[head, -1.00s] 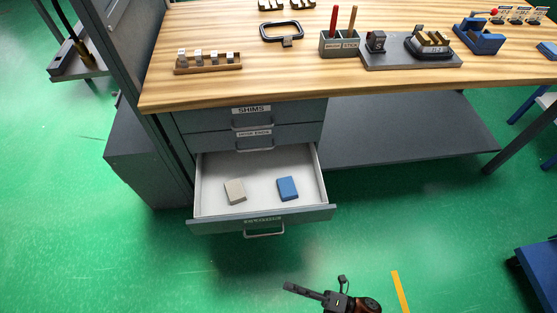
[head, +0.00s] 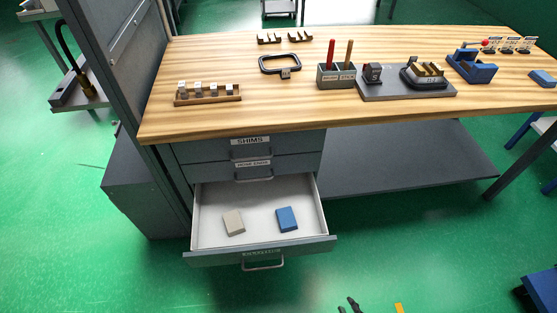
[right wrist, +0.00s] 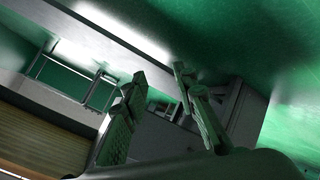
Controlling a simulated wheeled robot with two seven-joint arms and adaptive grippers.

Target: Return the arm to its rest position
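My right gripper (head: 348,306) shows only as dark fingertips at the bottom edge of the head view, over the green floor in front of the open drawer (head: 318,213). In the right wrist view its two fingers (right wrist: 160,76) stand apart with nothing between them. The drawer holds a beige block (head: 233,222) and a blue block (head: 287,218), lying apart on its white bottom. My left gripper is not in the head view.
The wooden workbench (head: 290,107) carries a rack of small blocks (head: 208,94), a black handle frame (head: 280,64), a pen holder (head: 336,76) and fixtures. Two shut drawers sit above the open one.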

